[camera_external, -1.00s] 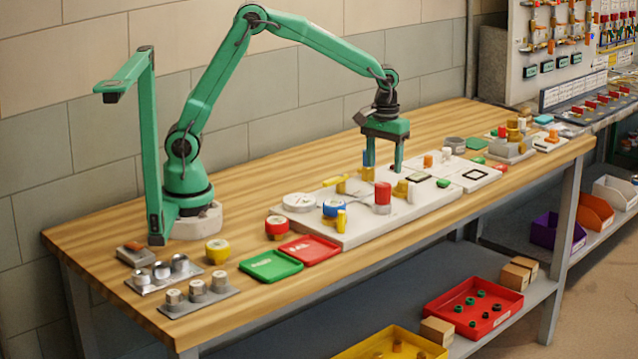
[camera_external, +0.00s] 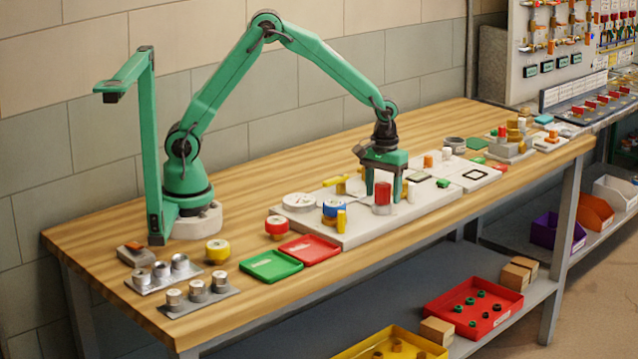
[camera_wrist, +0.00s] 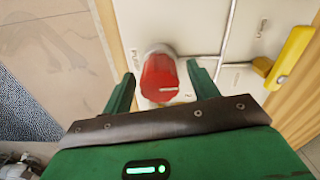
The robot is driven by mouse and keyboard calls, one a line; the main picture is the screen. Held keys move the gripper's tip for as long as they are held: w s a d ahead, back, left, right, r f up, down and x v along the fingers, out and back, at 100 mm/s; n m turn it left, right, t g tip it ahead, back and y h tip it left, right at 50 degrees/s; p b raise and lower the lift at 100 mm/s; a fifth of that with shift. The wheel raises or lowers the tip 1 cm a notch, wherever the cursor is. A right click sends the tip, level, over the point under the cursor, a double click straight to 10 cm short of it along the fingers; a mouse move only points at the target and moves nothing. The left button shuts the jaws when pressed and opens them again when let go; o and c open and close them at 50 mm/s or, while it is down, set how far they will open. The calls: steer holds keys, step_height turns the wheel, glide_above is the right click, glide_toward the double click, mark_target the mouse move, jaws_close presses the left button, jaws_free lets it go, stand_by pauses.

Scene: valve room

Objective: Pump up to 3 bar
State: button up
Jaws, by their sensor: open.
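A red cylindrical knob (camera_external: 383,193) stands on a round metal base on the pale board (camera_external: 350,236). In the wrist view the red knob (camera_wrist: 159,78) lies between and just beyond the tips of my gripper (camera_wrist: 163,82). In the external view my gripper (camera_external: 383,178) points down over the knob with its fingers on either side of it. The fingers are apart, and a gap shows on both sides of the knob in the wrist view. A white round gauge-like disc (camera_external: 300,202) lies at the board's left end; its reading is too small to tell.
A yellow lever (camera_wrist: 290,57) is right of the knob in the wrist view. On the board's left are a blue-banded knob (camera_external: 336,208) and a yellow piece (camera_external: 341,221). Red (camera_external: 309,250) and green (camera_external: 271,266) trays lie left of the board.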

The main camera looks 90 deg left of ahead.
steer(key=c, duration=1)
steer(key=shift+m, duration=0.4)
steer(key=m, duration=0.3)
steer(key=shift+m, duration=0.3)
steer(key=m, duration=0.4)
steer(key=shift+d+m, duration=0.1)
steer(key=shift+m, duration=0.2)
steer(key=m, duration=0.8)
steer(key=shift+m, duration=0.4)
